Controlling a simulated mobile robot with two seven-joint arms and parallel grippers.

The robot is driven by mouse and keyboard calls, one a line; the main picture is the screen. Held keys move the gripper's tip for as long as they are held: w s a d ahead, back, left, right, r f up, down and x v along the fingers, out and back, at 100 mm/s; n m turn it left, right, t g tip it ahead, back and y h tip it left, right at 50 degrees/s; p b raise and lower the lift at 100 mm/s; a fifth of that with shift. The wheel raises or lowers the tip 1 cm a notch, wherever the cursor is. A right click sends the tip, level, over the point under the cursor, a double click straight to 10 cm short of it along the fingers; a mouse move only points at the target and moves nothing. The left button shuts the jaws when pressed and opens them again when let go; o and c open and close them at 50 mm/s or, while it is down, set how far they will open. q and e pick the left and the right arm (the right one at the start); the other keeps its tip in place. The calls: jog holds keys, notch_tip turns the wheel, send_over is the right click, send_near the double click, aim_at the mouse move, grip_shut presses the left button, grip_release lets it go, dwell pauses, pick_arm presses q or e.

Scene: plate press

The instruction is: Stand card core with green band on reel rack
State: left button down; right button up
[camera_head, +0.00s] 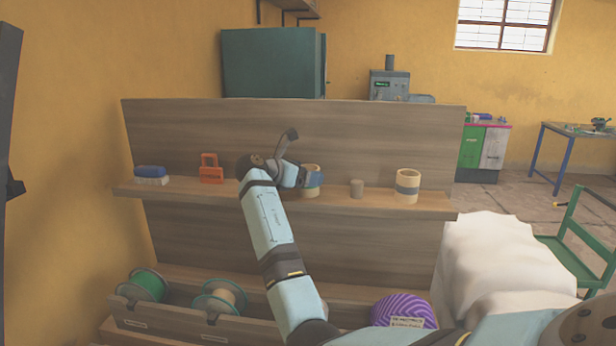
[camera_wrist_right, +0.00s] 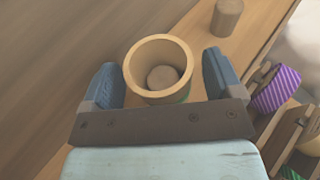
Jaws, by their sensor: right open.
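A card core (camera_wrist_right: 160,50) with a tan rim stands upright on the shelf; a sliver of green band shows low on its side in the right wrist view. In the head view this core (camera_head: 311,168) is mostly hidden by my right gripper (camera_head: 311,180). My right gripper (camera_wrist_right: 160,78) is open, with one blue finger on each side of the core and small gaps visible. The wooden reel rack (camera_head: 170,325) is low at the front left, holding a green reel (camera_head: 148,286) and a green-flanged reel with tan winding (camera_head: 222,297). My left gripper is not in view.
On the shelf (camera_head: 450,208) are a blue brush (camera_head: 151,174), an orange object (camera_head: 211,169), a small brown cylinder (camera_head: 357,188) and another card core with a grey band (camera_head: 407,186). A purple coil (camera_head: 403,311) lies below. White cloth (camera_head: 490,260) drapes at the right.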

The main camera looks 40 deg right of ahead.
jog(key=b+v, duration=0.1)
jog(key=v, duration=1)
jog(key=shift+a, duration=0.1)
